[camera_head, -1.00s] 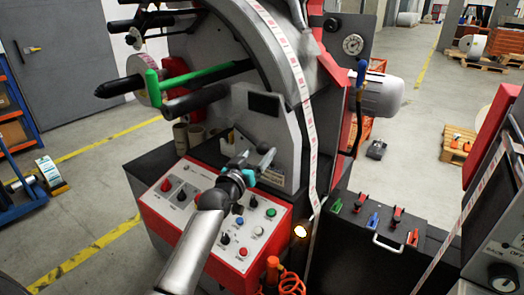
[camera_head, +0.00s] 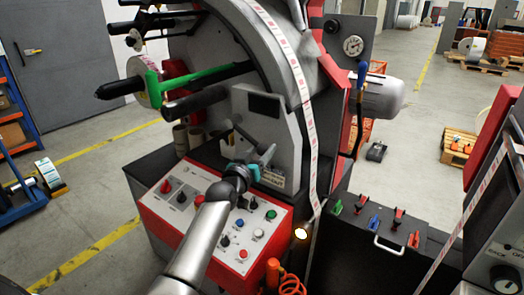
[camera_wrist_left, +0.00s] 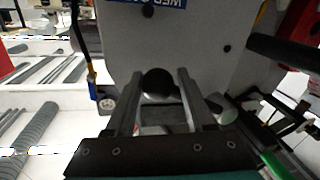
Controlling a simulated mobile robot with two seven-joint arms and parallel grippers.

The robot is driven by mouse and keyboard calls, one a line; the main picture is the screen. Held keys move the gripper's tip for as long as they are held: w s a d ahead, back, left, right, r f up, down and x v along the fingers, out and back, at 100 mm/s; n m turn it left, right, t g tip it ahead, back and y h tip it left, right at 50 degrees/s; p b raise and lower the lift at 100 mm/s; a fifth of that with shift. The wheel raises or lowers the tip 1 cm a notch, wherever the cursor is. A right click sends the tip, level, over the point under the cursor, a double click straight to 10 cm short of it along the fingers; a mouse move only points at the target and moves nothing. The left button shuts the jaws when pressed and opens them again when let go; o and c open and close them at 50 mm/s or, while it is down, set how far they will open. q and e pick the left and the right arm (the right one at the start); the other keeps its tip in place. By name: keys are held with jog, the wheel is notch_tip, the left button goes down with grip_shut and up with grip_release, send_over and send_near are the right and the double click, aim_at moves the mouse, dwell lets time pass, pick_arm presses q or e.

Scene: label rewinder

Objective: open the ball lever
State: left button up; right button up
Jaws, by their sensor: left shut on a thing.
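The lever's round black ball (camera_wrist_left: 158,83) shows in the left wrist view between the two fingers of my left gripper (camera_wrist_left: 160,92). The gripper is shut on the ball, with one finger on each side. In the head view my left gripper (camera_head: 256,148) is in front of the grey machine plate, just above the red-edged control panel. There the fingers and wrist hide most of the lever, and I cannot clearly separate it from the dark fingers. My right gripper is not in view.
The control panel (camera_head: 178,200) with several knobs and buttons lies below my left wrist. A green bar (camera_head: 205,76) and dark rollers (camera_head: 195,101) stick out at upper left. A paper web (camera_head: 309,130) runs down on the right. A black box with small levers (camera_head: 380,235) stands at lower right.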

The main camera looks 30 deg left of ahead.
pick_arm(q)
jog(key=shift+r, duration=0.15)
grip_shut()
jog(key=shift+w+r, duration=0.1)
jog(key=shift+r, duration=0.05)
